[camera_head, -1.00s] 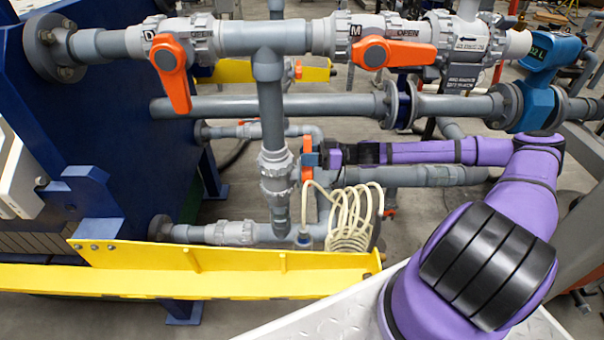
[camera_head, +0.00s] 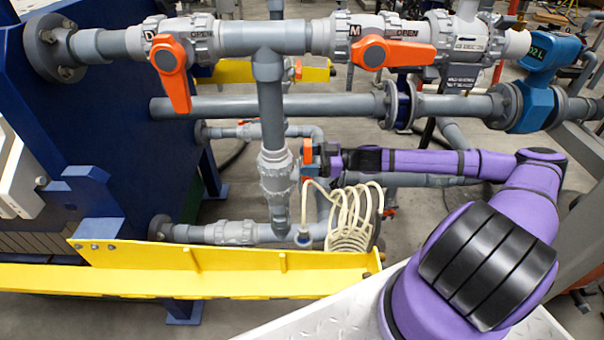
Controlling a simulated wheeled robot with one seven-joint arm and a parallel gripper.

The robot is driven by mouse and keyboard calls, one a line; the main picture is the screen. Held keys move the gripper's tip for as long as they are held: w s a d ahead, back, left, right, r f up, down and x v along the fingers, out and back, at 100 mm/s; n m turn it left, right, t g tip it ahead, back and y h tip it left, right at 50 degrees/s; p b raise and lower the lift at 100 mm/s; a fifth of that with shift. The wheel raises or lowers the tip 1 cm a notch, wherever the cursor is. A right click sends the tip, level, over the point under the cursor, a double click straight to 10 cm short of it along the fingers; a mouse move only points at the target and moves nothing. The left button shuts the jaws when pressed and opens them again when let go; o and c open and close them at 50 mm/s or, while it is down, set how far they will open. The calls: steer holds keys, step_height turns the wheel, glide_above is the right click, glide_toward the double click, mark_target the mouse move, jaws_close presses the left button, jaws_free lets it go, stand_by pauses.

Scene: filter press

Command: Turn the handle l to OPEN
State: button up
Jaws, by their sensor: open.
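An orange handle (camera_head: 308,151) sits on the right side of the grey valve (camera_head: 276,175) on the vertical pipe. No letter can be read on this valve, so I cannot confirm that it is handle l. My gripper (camera_head: 318,158) is at this handle, reaching in from the right with my purple arm roughly level. Its fingers are small and partly hidden, and I see nothing held between them. I cannot tell whether they touch the handle or stand around it. Two other orange handles, one marked D (camera_head: 171,75) and one marked M (camera_head: 390,53), are on the upper pipe.
A coiled cream hose (camera_head: 352,222) hangs just below my gripper. A grey horizontal pipe (camera_head: 270,106) runs above my forearm. A yellow beam (camera_head: 230,258) crosses in front, and a blue press plate (camera_head: 85,130) stands at the left. A blue meter (camera_head: 536,83) is at the upper right.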

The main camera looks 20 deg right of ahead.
steer(key=v, duration=0.7)
steer(key=shift+w+d, duration=0.1)
stand_by(0.4)
